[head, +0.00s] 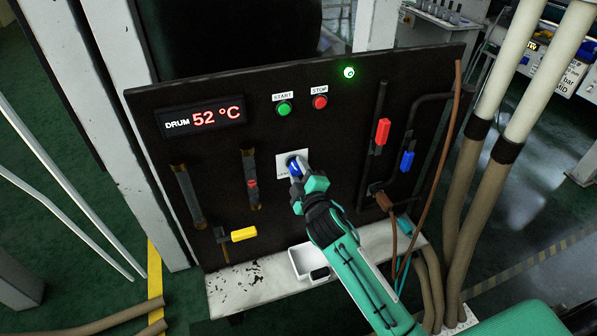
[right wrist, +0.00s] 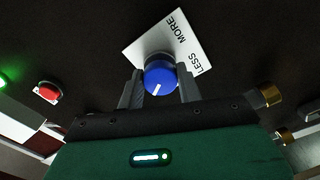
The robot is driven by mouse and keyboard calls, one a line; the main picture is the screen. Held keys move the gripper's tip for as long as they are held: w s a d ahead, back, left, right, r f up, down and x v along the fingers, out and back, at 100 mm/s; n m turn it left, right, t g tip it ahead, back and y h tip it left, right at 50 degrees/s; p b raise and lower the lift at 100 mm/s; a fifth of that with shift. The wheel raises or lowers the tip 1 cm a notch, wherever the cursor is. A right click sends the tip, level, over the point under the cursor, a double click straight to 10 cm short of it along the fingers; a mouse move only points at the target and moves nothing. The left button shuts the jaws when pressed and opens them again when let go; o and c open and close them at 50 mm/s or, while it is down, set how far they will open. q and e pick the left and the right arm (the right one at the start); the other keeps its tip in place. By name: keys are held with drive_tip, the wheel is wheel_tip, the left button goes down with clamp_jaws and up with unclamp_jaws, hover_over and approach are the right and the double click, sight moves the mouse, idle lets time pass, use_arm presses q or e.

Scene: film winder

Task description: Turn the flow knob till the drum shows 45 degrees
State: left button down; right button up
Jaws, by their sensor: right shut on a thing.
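The flow knob is a blue round knob (right wrist: 160,80) with a white pointer line, on a white plate (right wrist: 180,40) lettered MORE and LESS. In the head view the knob (head: 294,167) shows only in part behind my right gripper (head: 301,176). In the right wrist view the two fingers of the right gripper (right wrist: 160,88) stand on either side of the knob, shut on it. The drum display (head: 203,116) reads 52 °C in red digits. My left gripper is not in view.
The black panel carries a green START button (head: 284,108), a red STOP button (head: 320,102) and a lit green lamp (head: 349,72). Red (head: 383,132), blue (head: 407,160) and yellow (head: 244,234) valve handles stick out. A white tray (head: 298,264) sits below the gripper; thick pipes (head: 520,90) stand right.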

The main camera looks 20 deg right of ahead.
drive_tip(key=o, duration=1)
drive_tip(key=shift+s, duration=0.1)
drive_tip(key=s+b, duration=0.1)
drive_tip(key=s, duration=0.3)
drive_tip(key=s+b, duration=0.1)
drive_tip(key=s, duration=0.4)
drive_tip(key=s+b, duration=0.1)
drive_tip(key=s, duration=0.3)
drive_tip(key=shift+s+d, duration=0.3)
drive_tip(key=shift+s, duration=0.05)
